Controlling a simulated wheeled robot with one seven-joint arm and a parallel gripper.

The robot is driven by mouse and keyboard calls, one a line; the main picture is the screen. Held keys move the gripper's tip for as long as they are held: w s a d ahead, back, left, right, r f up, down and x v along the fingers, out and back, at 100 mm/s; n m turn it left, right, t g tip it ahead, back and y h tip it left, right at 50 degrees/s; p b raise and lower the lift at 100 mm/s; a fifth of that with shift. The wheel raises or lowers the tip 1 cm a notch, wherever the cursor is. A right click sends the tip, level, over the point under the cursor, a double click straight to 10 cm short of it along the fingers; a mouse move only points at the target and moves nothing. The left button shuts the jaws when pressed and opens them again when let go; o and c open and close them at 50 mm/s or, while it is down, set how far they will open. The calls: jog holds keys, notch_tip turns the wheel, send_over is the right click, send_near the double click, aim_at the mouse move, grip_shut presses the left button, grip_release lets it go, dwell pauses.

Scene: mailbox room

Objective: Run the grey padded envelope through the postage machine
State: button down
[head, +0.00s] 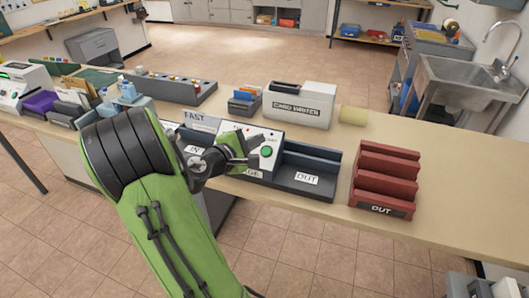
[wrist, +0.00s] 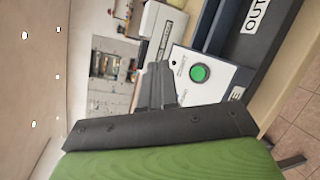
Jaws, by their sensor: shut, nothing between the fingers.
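The postage machine (head: 264,136) stands on the counter, with a green button (head: 266,151) on its front panel. Its IN side is at the left, partly hidden by my arm, and its dark OUT tray (head: 318,165) is at the right, with no envelope visible in it. My gripper (head: 250,155) is shut and empty, just left of the green button in the head view. In the wrist view the dark fingers (wrist: 160,85) are beside the button (wrist: 199,73); I cannot tell whether they touch the machine. I cannot make out the grey padded envelope in either view.
A red OUT rack (head: 385,178) stands right of the machine. Behind are a card writer (head: 300,106) and a yellow roll (head: 352,115). A rack of envelopes (head: 73,103) and a blue bottle (head: 127,90) are at the left. The counter's right end is clear.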

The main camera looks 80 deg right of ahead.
aim_at(266, 151)
jog(key=d+f+b, duration=0.1)
jog(key=f, duration=0.1)
jog(key=d+f+b, duration=0.1)
jog(key=d+f, duration=0.1)
jog(key=d+f+b, duration=0.1)
jog(key=f+b, duration=0.1)
jog(key=f, duration=0.1)
jog(key=shift+s+d, duration=0.2)
jog(key=shift+d, duration=0.1)
dwell(1.7)
jog(key=shift+d+f, duration=0.2)
jog(key=shift+f, duration=0.05)
